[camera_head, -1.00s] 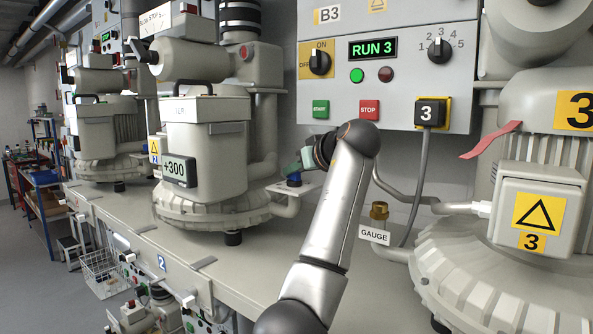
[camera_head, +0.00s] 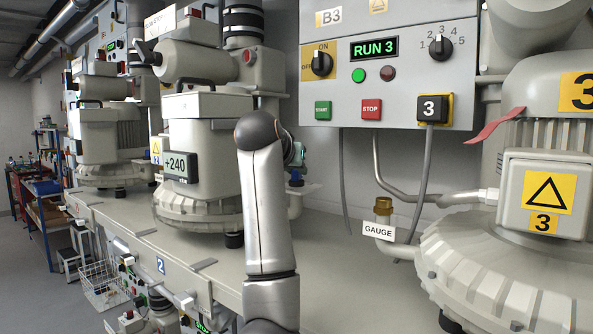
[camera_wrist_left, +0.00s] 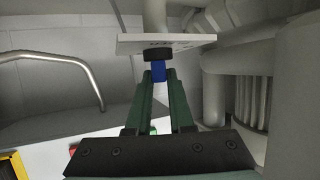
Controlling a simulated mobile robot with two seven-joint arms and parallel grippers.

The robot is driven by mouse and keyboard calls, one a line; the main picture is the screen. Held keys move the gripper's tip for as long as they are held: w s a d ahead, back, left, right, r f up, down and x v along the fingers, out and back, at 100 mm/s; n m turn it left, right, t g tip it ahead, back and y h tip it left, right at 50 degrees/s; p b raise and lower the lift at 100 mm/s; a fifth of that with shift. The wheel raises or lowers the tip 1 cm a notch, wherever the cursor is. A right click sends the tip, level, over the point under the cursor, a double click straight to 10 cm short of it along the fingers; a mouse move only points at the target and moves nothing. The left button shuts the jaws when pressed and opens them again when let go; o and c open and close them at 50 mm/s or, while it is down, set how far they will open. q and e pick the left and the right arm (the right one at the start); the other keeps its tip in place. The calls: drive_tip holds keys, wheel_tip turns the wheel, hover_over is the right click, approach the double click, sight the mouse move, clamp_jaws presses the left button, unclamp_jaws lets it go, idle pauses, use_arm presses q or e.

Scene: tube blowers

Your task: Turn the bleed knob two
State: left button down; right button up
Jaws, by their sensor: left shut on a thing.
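The bleed knob, blue with a black collar, shows in the wrist view (camera_wrist_left: 158,72) under a light plate (camera_wrist_left: 135,43). It also shows as a small blue spot (camera_head: 296,178) beside the second blower (camera_head: 205,145) in the head view. My left gripper (camera_wrist_left: 160,78) has its two green fingers on either side of the blue part, shut on it. In the head view my own arm hides most of the left gripper (camera_head: 298,160). The second blower's display (camera_head: 176,166) reads +240. My right gripper is not in view.
A grey control panel (camera_head: 450,85) reading RUN 3 is on the wall. A third blower (camera_head: 500,270) stands at the right, with a brass fitting (camera_head: 383,206) labelled GAUGE. A grey pipe (camera_wrist_left: 90,65) curves left of the gripper.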

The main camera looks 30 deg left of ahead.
use_arm(q)
drive_tip(key=shift+a+m+h, duration=0.15)
drive_tip(key=shift+m+h, duration=1.15)
drive_tip(key=shift+h, duration=0.2)
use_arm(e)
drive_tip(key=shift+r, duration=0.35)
use_arm(q)
drive_tip(key=shift+p, duration=0.3)
drive_tip(key=c, duration=0.8)
unclamp_jaws()
